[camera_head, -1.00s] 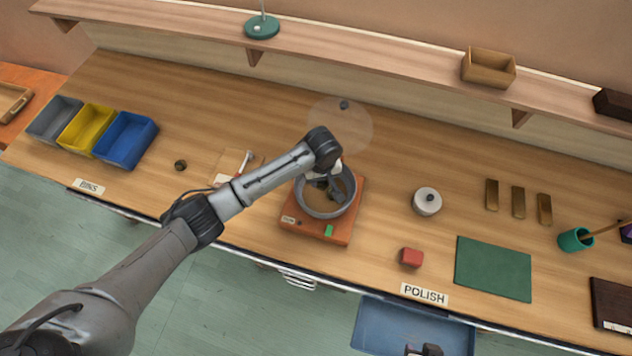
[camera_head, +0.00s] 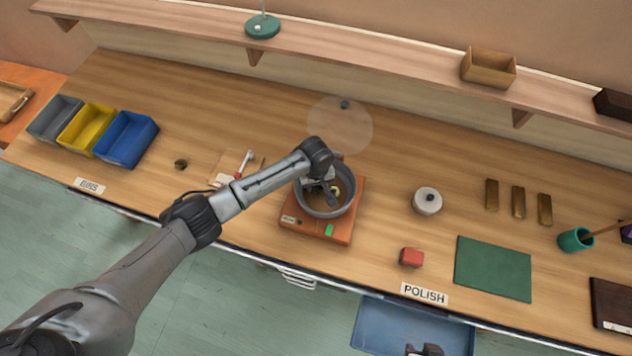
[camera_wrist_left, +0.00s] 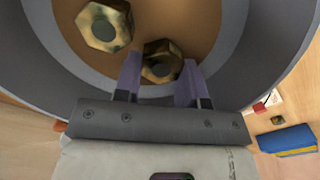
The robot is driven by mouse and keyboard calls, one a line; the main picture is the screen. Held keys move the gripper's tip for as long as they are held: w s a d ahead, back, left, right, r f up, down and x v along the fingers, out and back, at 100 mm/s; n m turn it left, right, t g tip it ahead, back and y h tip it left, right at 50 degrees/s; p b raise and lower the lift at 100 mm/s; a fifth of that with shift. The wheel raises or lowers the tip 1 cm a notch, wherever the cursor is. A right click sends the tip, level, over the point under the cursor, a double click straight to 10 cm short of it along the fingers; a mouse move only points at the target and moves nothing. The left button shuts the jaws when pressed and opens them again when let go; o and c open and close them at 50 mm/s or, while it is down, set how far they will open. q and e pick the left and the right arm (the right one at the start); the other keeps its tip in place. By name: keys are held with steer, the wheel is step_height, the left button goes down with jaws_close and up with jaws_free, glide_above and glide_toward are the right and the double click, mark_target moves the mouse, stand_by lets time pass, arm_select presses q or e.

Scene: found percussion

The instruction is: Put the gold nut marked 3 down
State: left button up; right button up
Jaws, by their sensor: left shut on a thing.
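My left gripper (camera_head: 328,196) reaches down into a round grey bowl (camera_head: 350,204) with a brown floor. In the left wrist view its two purple fingers (camera_wrist_left: 160,80) are shut on a dark gold hexagonal nut (camera_wrist_left: 161,62), inside the bowl. I cannot tell whether this nut touches the floor, and I cannot read a 3 on it. A second gold nut (camera_wrist_left: 104,25) lies apart from the fingers, at upper left in that view. The gripper and wrist partly hide the bowl's inside in the head view.
The bowl sits on an orange-brown base (camera_head: 335,237) with a green button. A grey-white lidded pot (camera_head: 427,201), red block (camera_head: 411,257) and green mat (camera_head: 493,268) are to the right. Bins (camera_head: 125,138) and a small dark nut (camera_head: 181,164) are to the left.

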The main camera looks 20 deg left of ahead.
arm_select(q)
steer(key=shift+f, duration=0.1)
steer(key=o, duration=0.7)
steer(key=shift+f, duration=0.1)
step_height(320, 180, up, 12)
steer(key=shift+r+p, duration=0.25)
steer(key=shift+p, duration=0.05)
